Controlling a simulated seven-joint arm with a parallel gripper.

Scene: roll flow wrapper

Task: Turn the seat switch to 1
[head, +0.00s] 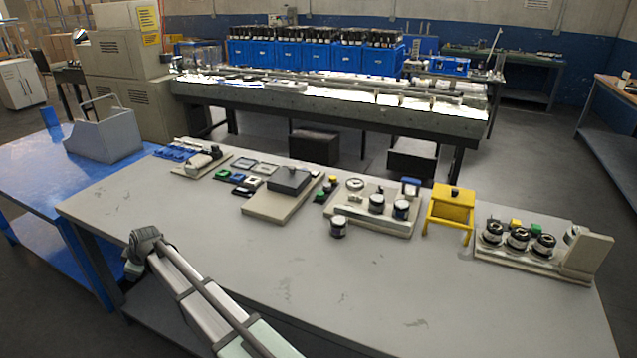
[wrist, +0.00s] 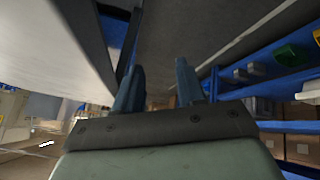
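No label reading "seat" or "1" can be made out. Several dark round knobs or switches stand on the grey table (head: 400,290). Three are on a pale base at the right (head: 518,238), others on a pale base in the middle (head: 376,203), and one stands loose in front of it (head: 338,227). A yellow stand (head: 452,207) has a small black knob on top. My gripper (wrist: 158,78) is open and empty in the wrist view, fingers apart, beside a table edge and touching no switch. In the head view my arm is at the lower left, far from the switches.
A pale board with a dark box (head: 289,181) and small coloured blocks stand at the back left of the table. A blue table (head: 40,172) with a grey bin (head: 104,137) adjoins at left. The table's front half is clear.

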